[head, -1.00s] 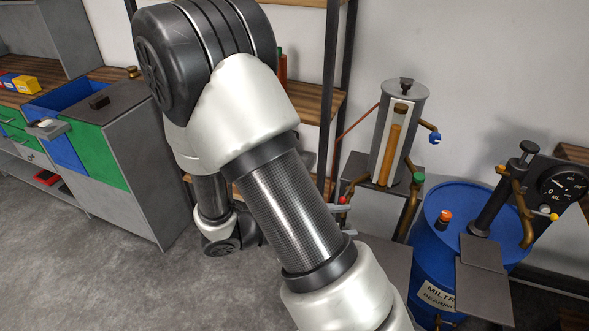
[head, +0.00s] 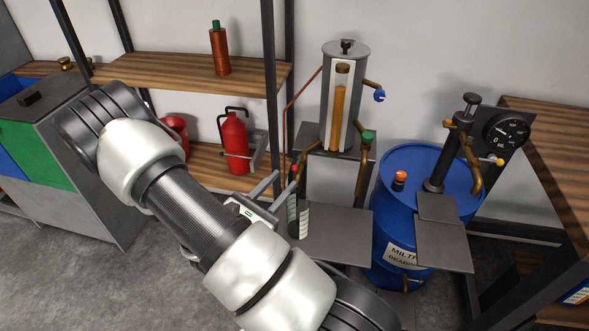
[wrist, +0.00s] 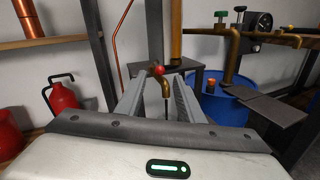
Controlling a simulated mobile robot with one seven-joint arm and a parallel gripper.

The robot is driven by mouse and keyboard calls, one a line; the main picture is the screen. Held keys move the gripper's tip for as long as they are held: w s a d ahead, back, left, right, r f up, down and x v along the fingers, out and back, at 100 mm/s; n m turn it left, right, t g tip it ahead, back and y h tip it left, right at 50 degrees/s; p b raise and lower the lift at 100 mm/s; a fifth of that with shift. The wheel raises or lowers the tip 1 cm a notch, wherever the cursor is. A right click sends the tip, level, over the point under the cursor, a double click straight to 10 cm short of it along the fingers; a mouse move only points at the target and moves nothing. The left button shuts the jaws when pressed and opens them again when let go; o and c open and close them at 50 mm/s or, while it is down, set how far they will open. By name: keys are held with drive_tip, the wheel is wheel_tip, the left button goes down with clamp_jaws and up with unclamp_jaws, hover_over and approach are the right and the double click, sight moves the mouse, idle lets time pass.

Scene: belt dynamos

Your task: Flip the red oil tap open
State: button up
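The red oil tap (wrist: 158,70) shows in the wrist view as a small red knob on a brass spout that points down. In the head view its red knob (head: 295,168) is small, at the lower left of the grey oil cylinder's stand, close to my fingertips. My gripper (wrist: 162,76) is open, with one finger on each side of the tap and spout in the wrist view. It also shows in the head view (head: 287,177). I cannot tell whether a finger touches the knob. Nothing is held.
The oil cylinder (head: 345,95) also carries a green tap (head: 367,138) and a blue tap (head: 379,96). A blue drum (head: 388,235) with an orange cap (head: 400,178) stands to the right. A shelf with red canisters (head: 235,145) is at left. A grey platform (head: 340,230) lies below.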

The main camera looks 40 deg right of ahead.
sight(293, 170)
drive_tip(key=x, duration=0.7)
drive_tip(key=shift+w+d, duration=0.1)
drive_tip(key=shift+d, duration=0.15)
